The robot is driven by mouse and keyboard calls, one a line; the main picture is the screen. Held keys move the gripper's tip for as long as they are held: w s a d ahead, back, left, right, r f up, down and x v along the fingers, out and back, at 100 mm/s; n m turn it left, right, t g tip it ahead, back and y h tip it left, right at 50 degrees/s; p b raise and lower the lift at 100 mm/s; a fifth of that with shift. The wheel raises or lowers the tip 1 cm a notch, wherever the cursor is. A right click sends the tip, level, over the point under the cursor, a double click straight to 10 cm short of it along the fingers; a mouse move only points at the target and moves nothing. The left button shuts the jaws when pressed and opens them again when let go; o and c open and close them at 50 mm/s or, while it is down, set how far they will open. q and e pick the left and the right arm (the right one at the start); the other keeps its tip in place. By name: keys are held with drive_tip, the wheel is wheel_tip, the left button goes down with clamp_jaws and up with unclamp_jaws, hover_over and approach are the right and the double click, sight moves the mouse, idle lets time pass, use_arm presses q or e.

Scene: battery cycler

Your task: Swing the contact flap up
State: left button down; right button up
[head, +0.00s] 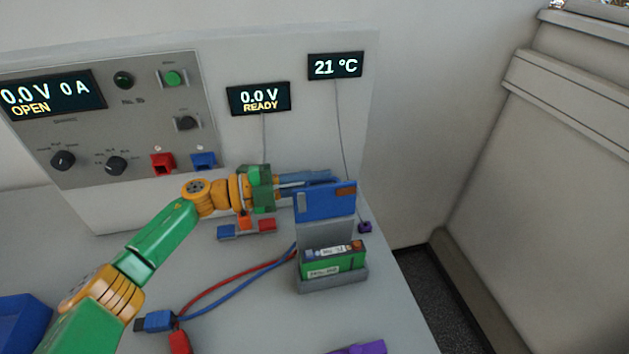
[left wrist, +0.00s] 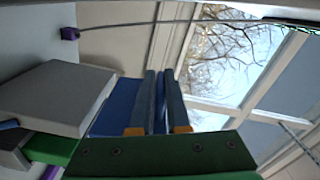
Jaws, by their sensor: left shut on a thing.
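The contact flap (head: 322,205) is a blue plate with a copper-brown patch, at the top of a grey post (head: 325,232). Its exact tilt is hard to tell. A green battery pack (head: 333,261) sits in the grey cradle (head: 334,284) in front of the post. My left gripper (head: 318,178) reaches in from the left and is shut on the flap at its upper edge. In the left wrist view, blue flap surface (left wrist: 116,105) shows beside the two fingers (left wrist: 165,103), and the grey post (left wrist: 62,95) is at left. My right gripper is not in view.
Red and blue leads (head: 215,294) lie on the bench left of the cradle. Red and blue blocks (head: 227,232) lie below my gripper. A purple probe tip (head: 365,228) with a thin cable is right of the post. The bench's right edge is close by.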

use_arm(q)
drive_tip(key=shift+r, duration=0.15)
drive_tip(key=c, duration=0.9)
unclamp_jaws()
drive_tip(key=shift+d, duration=0.4)
drive_tip(key=b+v, duration=0.2)
drive_tip(key=v, duration=0.5)
drive_tip(key=shift+w+b, duration=0.1)
drive_tip(key=shift+b, duration=0.25)
drive_tip(key=shift+a, duration=0.1)
